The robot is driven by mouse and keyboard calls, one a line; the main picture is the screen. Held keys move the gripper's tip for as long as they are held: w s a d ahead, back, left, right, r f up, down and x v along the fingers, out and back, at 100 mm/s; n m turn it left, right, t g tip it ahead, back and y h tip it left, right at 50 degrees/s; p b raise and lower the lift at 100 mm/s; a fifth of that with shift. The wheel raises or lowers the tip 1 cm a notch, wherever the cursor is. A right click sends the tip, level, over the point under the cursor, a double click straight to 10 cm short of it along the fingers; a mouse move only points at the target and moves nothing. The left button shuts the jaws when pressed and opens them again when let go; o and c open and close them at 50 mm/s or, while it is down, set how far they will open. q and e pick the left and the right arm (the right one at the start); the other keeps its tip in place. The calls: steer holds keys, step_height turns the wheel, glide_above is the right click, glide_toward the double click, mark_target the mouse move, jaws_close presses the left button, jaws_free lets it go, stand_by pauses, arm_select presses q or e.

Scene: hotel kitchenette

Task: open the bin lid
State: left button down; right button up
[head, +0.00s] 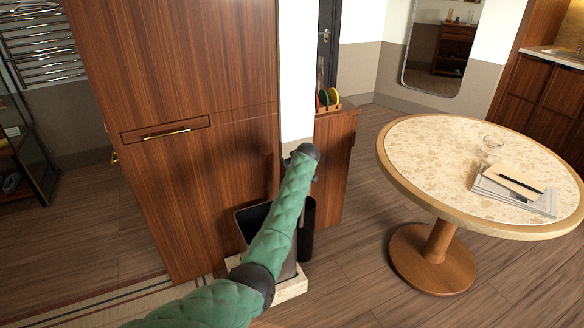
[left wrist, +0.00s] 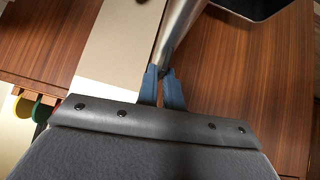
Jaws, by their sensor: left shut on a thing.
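The bin (head: 250,214) stands against the wooden cabinet front in the head view, with a dark rectangular top, largely hidden behind my left arm. My left gripper (left wrist: 161,73) shows in the left wrist view, its blue fingers shut on a narrow grey metallic piece (left wrist: 181,28), which appears to be the bin lid seen nearly edge-on. A dark panel with a pale edge (left wrist: 252,6) shows beside it at the top right. In the head view the left gripper is hidden behind the arm, so the lid's exact angle is unclear. My right gripper is in neither view.
A tall wooden cabinet (head: 180,110) stands left of the bin. A low wooden cabinet (head: 335,165) with coloured plates in a rack (head: 330,100) stands behind. A round table (head: 440,150) with papers and a glass is to the right. Floor between is clear.

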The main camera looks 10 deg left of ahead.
arm_select(q)
steer(key=c, duration=1.6)
jaws_free()
steer(key=v, duration=0.6)
steer(key=shift+s+d+r+b, duration=0.15)
steer(key=shift+s+b, duration=0.1)
steer(key=shift+b, duration=0.1)
steer(key=shift+s+d+r, duration=0.15)
steer(key=shift+s+r, duration=0.2)
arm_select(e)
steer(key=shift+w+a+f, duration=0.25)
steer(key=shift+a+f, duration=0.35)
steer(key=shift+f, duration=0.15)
